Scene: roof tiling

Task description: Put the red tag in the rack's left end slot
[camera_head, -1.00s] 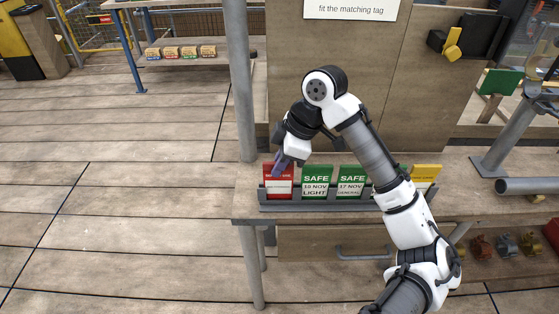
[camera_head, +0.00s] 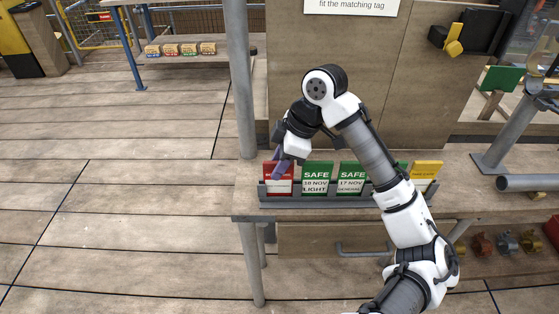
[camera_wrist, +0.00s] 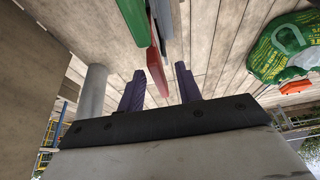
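The red tag (camera_head: 279,185) stands upright in the left end slot of the grey rack (camera_head: 320,201) on the bench. My gripper (camera_head: 279,152) is just above and at the tag's top edge, with its purple fingers parted. In the wrist view, the two fingers (camera_wrist: 160,84) are apart, and the red tag (camera_wrist: 156,70) shows edge-on between them with gaps at both sides. I see no finger clamped on it. One finger hides part of the tag's top in the head view.
Green SAFE tags (camera_head: 317,178) stand right of the red tag, and a yellow tag (camera_head: 426,171) sits at the rack's right end. A grey post (camera_head: 239,80) rises close left of my gripper. A wooden panel (camera_head: 330,70) stands behind.

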